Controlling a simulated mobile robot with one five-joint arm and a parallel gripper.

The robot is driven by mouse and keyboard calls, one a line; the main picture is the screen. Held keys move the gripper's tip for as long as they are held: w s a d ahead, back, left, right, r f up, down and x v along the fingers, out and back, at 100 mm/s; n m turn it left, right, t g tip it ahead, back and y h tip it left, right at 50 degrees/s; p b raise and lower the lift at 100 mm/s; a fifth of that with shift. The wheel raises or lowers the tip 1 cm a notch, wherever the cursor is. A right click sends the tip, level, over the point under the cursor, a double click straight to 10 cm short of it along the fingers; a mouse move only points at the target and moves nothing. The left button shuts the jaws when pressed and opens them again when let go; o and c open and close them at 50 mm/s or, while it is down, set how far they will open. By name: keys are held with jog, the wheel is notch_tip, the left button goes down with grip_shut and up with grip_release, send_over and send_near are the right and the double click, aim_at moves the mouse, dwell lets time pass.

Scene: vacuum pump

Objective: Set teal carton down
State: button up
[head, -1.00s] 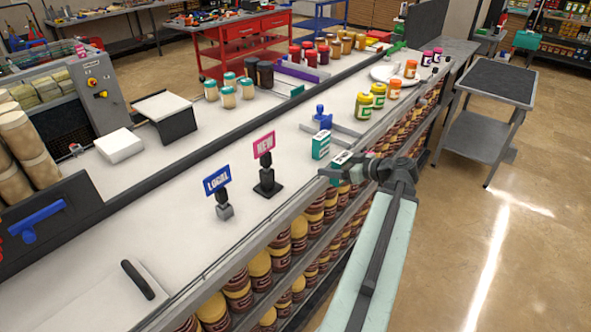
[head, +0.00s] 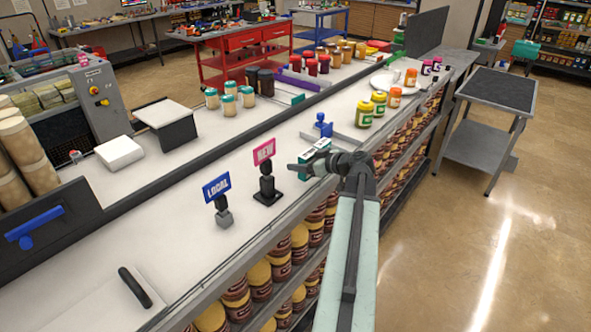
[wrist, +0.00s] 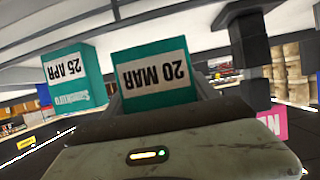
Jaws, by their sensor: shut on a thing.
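My gripper (head: 306,168) is over the near edge of the white counter (head: 150,225), just right of the pink NEW sign. It is shut on a teal carton with a white 20 MAR label (wrist: 155,75), which shows between the fingers in the wrist view. In the head view the gripper mostly hides the held carton. Another teal carton, labelled 25 APR (wrist: 68,75), stands apart beside it; it also shows just behind the gripper in the head view (head: 321,145). I cannot tell whether the held carton touches the counter.
The pink NEW sign (head: 264,151) on its black stand is close left of my gripper, with the blue LOCAL sign (head: 216,187) farther left. A blue device (head: 323,125) and yellow-green jars (head: 365,110) stand beyond. The counter's front left is mostly clear.

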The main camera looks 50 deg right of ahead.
jog(key=shift+w+a, duration=0.1)
jog(key=shift+w, duration=0.5)
jog(key=shift+w+a+f, duration=0.1)
jog(key=shift+w+f, duration=0.05)
jog(key=shift+w, duration=0.55)
jog(key=f+b, duration=0.3)
jog(key=shift+w+f+b, duration=0.2)
jog(key=shift+b, duration=0.15)
jog(key=shift+a+r, duration=0.1)
jog(key=shift+r, duration=0.05)
jog(key=shift+f, duration=0.25)
jog(key=o, duration=1.3)
jog(key=shift+r, duration=0.1)
jog(key=shift+o, duration=0.2)
